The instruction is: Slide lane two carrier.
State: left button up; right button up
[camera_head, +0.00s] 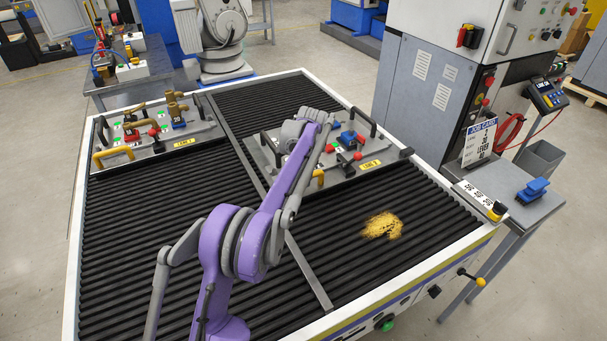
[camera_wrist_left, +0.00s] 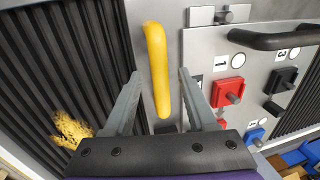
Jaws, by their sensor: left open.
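The lane two carrier (camera_head: 392,153) is a grey plate on the right lane of the black roller bed, with a yellow "LANE 2" label and dark side handles. Its yellow handle (camera_head: 318,178) is at the front left; in the left wrist view the handle (camera_wrist_left: 156,68) runs between the fingers of my left gripper (camera_wrist_left: 160,78). The gripper is open, with a visible gap on each side of the handle. Red blocks (camera_wrist_left: 229,92) and a blue block (camera_wrist_left: 250,137) are on the plate. In the head view my purple arm hides part of the carrier and the fingertips.
A metal divider (camera_head: 312,268) separates the lanes. Another carrier with a yellow handle (camera_head: 113,157) sits on the left lane. A yellow granular patch (camera_head: 381,226) lies on the rollers in front of the lane two carrier. A job card (camera_head: 478,142) stands on the side table.

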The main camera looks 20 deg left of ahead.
pick_arm(q)
jog(key=shift+r, duration=0.1)
notch_tip(320, 180, up, 10)
jog(key=s+d, duration=0.1)
jog(key=shift+s+d+r+p, duration=0.15)
jog(key=shift+d+r+p, duration=0.05)
jog(key=shift+d+p, duration=0.2)
jog(key=s+d+r+n+t+h, duration=0.15)
jog(key=s+d, duration=0.25)
jog(key=s, duration=0.5)
jog(key=s+d+n+t+y, duration=0.1)
jog(key=s+d+n, duration=0.25)
jog(key=s, duration=0.65)
jog(key=s+d+f+n+t, duration=0.1)
jog(key=s+d+f, duration=0.1)
jog(key=s+f, duration=0.3)
jog(key=s+d+f+n+t+h, duration=0.1)
jog(key=s+d+f, duration=0.2)
jog(key=s, duration=1)
notch_tip(320, 180, down, 3)
jog(key=shift+f+n, duration=0.2)
jog(key=shift+n, duration=0.1)
